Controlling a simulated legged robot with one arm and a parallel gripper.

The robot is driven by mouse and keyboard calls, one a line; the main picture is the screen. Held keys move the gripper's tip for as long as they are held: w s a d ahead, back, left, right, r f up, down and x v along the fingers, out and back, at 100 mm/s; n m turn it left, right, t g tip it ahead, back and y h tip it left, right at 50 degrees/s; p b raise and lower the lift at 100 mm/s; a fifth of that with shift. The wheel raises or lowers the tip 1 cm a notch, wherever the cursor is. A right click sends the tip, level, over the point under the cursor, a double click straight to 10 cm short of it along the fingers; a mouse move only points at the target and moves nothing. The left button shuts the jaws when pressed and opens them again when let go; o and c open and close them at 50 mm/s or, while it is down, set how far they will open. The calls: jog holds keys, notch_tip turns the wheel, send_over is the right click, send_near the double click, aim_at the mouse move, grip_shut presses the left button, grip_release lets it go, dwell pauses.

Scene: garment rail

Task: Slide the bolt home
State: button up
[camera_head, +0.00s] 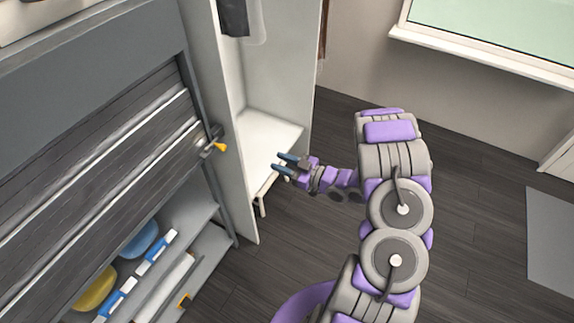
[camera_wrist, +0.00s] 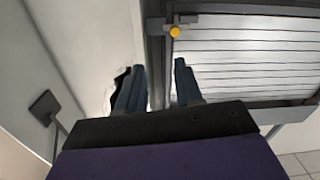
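The bolt (camera_head: 208,138) is a small metal bar with a yellow-orange knob (camera_head: 220,147). It sits at the right edge of a grey slatted shutter (camera_head: 110,165), beside the cabinet's upright frame. In the wrist view the knob (camera_wrist: 174,31) shows just beyond my fingertips, near the top, with the dark bolt bar (camera_wrist: 185,19) by it. My gripper (camera_head: 276,161) is to the right of the knob in the head view, apart from it. Its two blue fingers (camera_wrist: 158,66) are spread with nothing between them. How far the bolt reaches into its keeper is too small to tell.
A white open wardrobe (camera_head: 270,130) with a hanging dark garment (camera_head: 235,18) stands right of the shutter. Its side panel (camera_head: 232,130) lies between my gripper and the shutter in the head view. Shelves below hold blue and yellow items. Floor to the right is clear.

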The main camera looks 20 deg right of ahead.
jog(key=shift+v, duration=1)
jog(key=shift+w, duration=0.15)
jog(key=p+v, duration=0.1)
jog(key=v, duration=1.6)
jog(key=shift+d+f, duration=0.1)
jog(key=shift+d, duration=0.05)
